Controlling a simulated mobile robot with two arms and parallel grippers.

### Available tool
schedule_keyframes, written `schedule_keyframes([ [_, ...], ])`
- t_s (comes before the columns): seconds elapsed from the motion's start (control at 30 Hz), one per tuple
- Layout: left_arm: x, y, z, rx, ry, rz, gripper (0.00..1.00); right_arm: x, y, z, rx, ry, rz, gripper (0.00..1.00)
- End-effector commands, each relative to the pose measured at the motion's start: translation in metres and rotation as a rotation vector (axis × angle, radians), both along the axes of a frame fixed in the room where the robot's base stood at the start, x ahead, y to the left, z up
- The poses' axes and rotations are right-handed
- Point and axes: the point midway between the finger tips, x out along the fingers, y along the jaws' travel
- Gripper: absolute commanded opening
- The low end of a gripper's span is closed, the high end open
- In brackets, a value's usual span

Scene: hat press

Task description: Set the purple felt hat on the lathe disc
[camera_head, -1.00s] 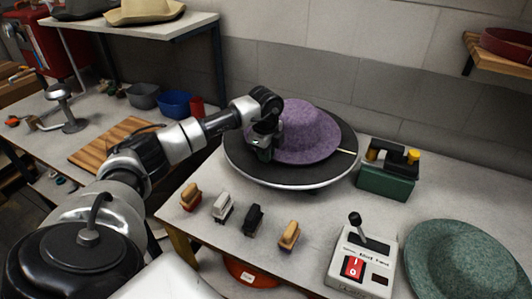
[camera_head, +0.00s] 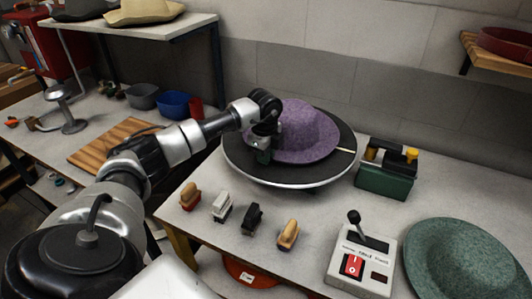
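The purple felt hat (camera_head: 308,132) lies on the round dark lathe disc (camera_head: 338,158), which has a bright metal rim. The hat sits toward the disc's back left part, with bare disc at the right and front. My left gripper (camera_head: 262,150) is at the hat's left edge, over the disc. Its fingers are small and dark here, and I cannot tell whether they are closed on the brim. My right gripper is not in view.
Several brushes (camera_head: 222,207) stand in front of the disc. A control box with a lever and red switch (camera_head: 357,262), a green felt hat (camera_head: 462,262) and a green box (camera_head: 384,182) are to the right. A wooden board (camera_head: 112,140) lies on the left table.

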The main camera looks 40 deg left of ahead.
Motion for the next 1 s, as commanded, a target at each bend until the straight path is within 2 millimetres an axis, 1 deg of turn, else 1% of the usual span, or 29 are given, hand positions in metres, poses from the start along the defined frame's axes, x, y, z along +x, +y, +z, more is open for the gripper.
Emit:
schedule_keyframes([
  [0.03, -0.004, -0.001, -0.011, 0.002, 0.023, -0.004, 0.21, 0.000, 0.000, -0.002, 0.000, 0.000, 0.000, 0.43],
  [0.1, -0.004, -0.001, -0.011, 0.002, 0.022, -0.004, 0.32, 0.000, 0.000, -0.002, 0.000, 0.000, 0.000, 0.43],
  [0.17, -0.004, -0.001, -0.011, 0.002, 0.021, -0.004, 0.40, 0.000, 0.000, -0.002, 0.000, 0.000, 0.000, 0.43],
  [0.77, -0.003, -0.001, -0.011, 0.004, 0.016, -0.002, 0.40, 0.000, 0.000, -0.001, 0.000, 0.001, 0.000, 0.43],
  [0.87, -0.003, -0.001, -0.005, 0.004, 0.015, -0.002, 0.40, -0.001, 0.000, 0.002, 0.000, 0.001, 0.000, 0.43],
  [0.97, -0.003, -0.001, 0.008, 0.003, 0.013, -0.002, 0.40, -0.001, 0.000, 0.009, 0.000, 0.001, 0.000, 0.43],
  [1.0, -0.003, -0.001, 0.015, 0.003, 0.012, -0.002, 0.40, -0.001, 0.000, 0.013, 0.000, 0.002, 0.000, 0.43],
])
